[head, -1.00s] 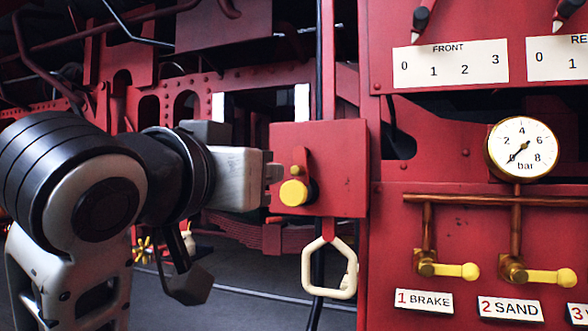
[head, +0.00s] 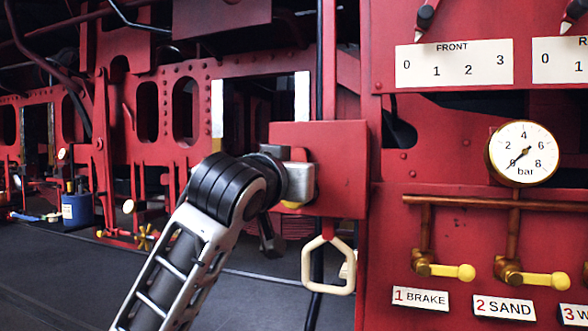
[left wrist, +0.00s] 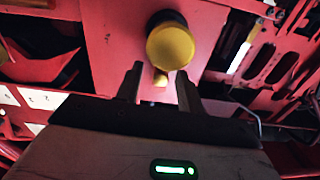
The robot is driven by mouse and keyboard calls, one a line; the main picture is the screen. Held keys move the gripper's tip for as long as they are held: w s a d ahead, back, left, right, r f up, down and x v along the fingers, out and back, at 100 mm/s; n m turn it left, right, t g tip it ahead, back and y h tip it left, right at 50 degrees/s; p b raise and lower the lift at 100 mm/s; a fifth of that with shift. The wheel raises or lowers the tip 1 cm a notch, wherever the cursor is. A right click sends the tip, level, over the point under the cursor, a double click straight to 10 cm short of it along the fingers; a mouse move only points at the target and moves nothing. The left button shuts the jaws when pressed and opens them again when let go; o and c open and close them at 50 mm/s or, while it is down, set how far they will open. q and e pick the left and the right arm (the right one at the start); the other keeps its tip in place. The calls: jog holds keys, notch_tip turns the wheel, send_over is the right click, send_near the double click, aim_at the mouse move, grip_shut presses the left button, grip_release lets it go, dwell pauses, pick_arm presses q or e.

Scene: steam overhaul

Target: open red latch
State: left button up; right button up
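A red box (head: 345,175) hangs on the red frame and carries the latch on its front. In the head view my left gripper (head: 299,180) is in front of the box and hides most of the latch; only the lower edge of its yellow knob (head: 292,205) shows. In the left wrist view the round yellow knob (left wrist: 170,46) is just beyond my fingertips (left wrist: 160,76), with a small brass pin (left wrist: 160,79) between them. The fingers are apart and hold nothing. The red latch arm is not clearly visible. My right gripper is not in view.
A cream ring handle (head: 329,265) hangs below the box. At the right, a red panel carries a pressure gauge (head: 522,153), copper pipes and yellow-handled valves (head: 445,271). A blue can (head: 77,209) stands far left. Dark floor is clear at the lower left.

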pick_arm(q)
grip_shut()
jog(key=shift+s+d+r+n, duration=0.1)
jog(key=shift+d+n, duration=0.1)
jog(key=shift+n, duration=0.5)
jog(key=shift+d+n, duration=0.15)
jog(key=shift+n, duration=0.55)
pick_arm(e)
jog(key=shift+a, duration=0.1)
pick_arm(q)
grip_release()
